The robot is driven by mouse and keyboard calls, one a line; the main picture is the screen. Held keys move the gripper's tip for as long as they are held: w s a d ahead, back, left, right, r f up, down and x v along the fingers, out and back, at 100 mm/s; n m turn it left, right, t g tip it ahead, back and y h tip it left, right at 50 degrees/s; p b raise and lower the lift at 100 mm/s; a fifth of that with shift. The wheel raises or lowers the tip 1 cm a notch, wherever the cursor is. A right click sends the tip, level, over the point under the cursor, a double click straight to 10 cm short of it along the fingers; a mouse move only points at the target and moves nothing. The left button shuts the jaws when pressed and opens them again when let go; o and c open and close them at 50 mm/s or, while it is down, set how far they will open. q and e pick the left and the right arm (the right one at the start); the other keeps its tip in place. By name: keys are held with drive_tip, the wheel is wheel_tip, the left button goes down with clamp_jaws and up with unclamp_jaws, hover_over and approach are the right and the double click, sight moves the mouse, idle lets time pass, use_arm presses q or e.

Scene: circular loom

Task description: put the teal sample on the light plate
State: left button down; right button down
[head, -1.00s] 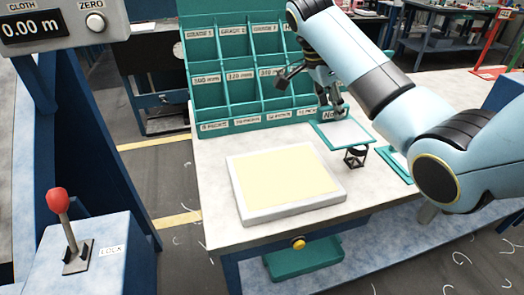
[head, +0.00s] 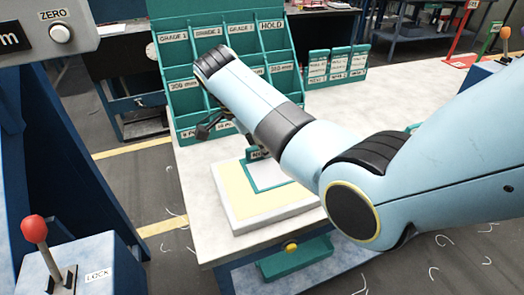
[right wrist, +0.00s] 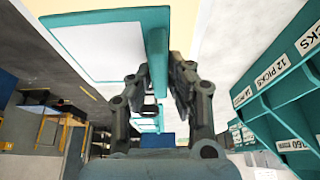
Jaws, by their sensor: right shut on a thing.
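The teal sample (head: 266,176), a teal-framed white sheet, is over the far right part of the light plate (head: 240,213), a pale slab with a yellow top. I cannot tell whether it touches the plate. In the right wrist view, the sample (right wrist: 105,45) extends left from an upright teal tab between the fingers. My right gripper (right wrist: 157,80) is shut on that tab. In the head view my right arm hides most of the gripper and the sample's right side. My left gripper is not in view.
A teal rack with labelled slots (head: 180,95) stands behind the plate. Small teal label holders (head: 338,66) stand at the back right. A red-knobbed lever (head: 35,230) is at the lower left. The table's front left strip (head: 205,225) is clear.

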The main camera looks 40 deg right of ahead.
wheel_tip(320, 180, down, 2)
drive_tip(key=shift+f, duration=0.15)
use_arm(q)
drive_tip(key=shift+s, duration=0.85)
use_arm(e)
drive_tip(key=shift+f, duration=0.15)
drive_tip(key=c, duration=1.3)
unclamp_jaws()
drive_tip(key=shift+o, duration=0.2)
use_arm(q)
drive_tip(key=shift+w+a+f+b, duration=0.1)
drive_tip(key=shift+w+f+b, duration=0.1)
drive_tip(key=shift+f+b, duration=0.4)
use_arm(e)
drive_tip(key=v, duration=1.2)
